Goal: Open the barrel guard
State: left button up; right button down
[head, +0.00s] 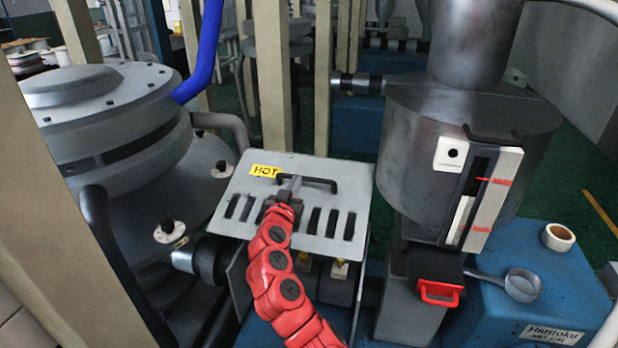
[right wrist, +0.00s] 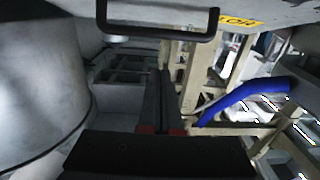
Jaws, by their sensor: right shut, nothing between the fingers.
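The barrel guard (head: 325,229) is a grey slotted metal plate with a yellow HOT label (head: 265,171) and a black bar handle (head: 322,182). It covers the barrel housing between the large round machine part and the hopper. My right gripper (head: 289,187), on a red arm, is over the guard at the left part of the handle, fingers shut and empty. In the right wrist view, the shut fingers (right wrist: 161,95) show below the handle (right wrist: 160,33), apart from it in the picture. The handle is not between the fingers. My left gripper is out of view.
A metal hopper (head: 400,150) with a gauge stands right of the guard, above a red handle (head: 440,293). A scoop (head: 522,285) and tape roll (head: 558,237) rest on the blue machine base. A beige post (head: 272,75) and blue hose (head: 207,55) stand behind.

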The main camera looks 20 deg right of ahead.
aim_at(305, 177)
jog(key=shift+m, duration=0.3)
jog(key=x, duration=0.2)
jog(key=p+x, duration=0.1)
jog(key=x, duration=0.2)
jog(key=p+x, duration=0.1)
jog(key=x, duration=0.2)
jog(key=shift+d+r, duration=0.4)
jog(key=shift+d, duration=0.15)
jog(key=shift+w+d, duration=0.35)
jog(key=shift+w, duration=0.25)
jog(key=shift+s+a+f+p, duration=0.3)
jog(key=shift+s+f+p, duration=0.05)
jog(key=shift+f+p, duration=0.2)
jog(key=shift+s+a+f+p, duration=0.3)
jog(key=shift+s+f+p, duration=0.1)
jog(key=shift+f+p, duration=0.1)
jog(key=shift+s+a+f, duration=0.2)
jog(key=shift+s+f, duration=0.1)
jog(key=shift+f, duration=0.2)
